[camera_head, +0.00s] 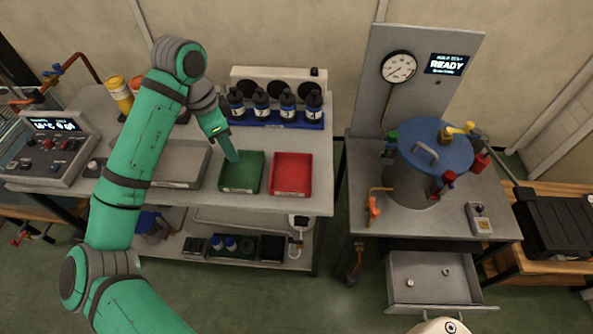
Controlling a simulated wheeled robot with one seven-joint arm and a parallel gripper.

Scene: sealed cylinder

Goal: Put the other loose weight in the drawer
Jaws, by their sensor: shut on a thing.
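The drawer (435,305) under the right-hand bench is pulled open. Inside it lie a small pale round piece (410,283) and a small ring-like piece (446,271), apart from each other; I cannot tell for sure which is a weight. My gripper (231,156) points down at the back edge of the green tray (243,172) on the left bench, far from the drawer. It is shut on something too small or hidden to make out. No weight shows clearly in the green tray, whose back part is covered by my gripper.
A red tray (292,174) sits right of the green one. Several dark bottles (262,105) stand in a blue rack behind. The right bench holds a blue-lidded cylinder (435,147), an orange valve (374,206) and a small switch box (479,218). A floor gap separates the benches.

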